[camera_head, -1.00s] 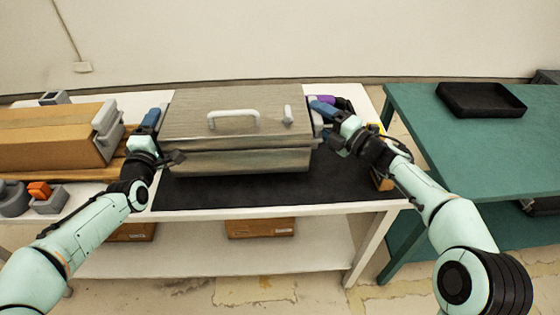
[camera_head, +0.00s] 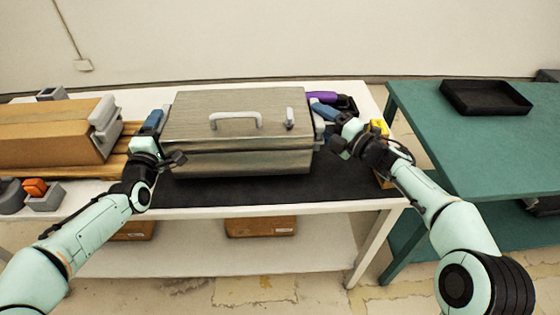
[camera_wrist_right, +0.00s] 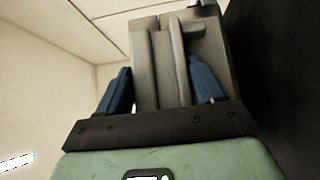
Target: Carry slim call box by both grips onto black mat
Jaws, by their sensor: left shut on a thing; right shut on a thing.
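The slim call box (camera_head: 238,130) is a brushed-metal case with a light handle on its lid. It sits level over the black mat (camera_head: 345,185); I cannot tell whether its underside touches the mat. My left gripper (camera_head: 154,122) is at the box's left side, shut on its left grip, which is mostly hidden. My right gripper (camera_head: 324,112) is at the right side, shut on the right grip. In the right wrist view, the blue fingers stand on both sides of the grey grip (camera_wrist_right: 160,70).
A brown box with grey fittings (camera_head: 50,132) stands left on the white table (camera_head: 150,210). A purple item (camera_head: 322,97) and a yellow item (camera_head: 379,127) lie near my right gripper. A green table (camera_head: 470,160) with a black tray (camera_head: 486,97) stands right.

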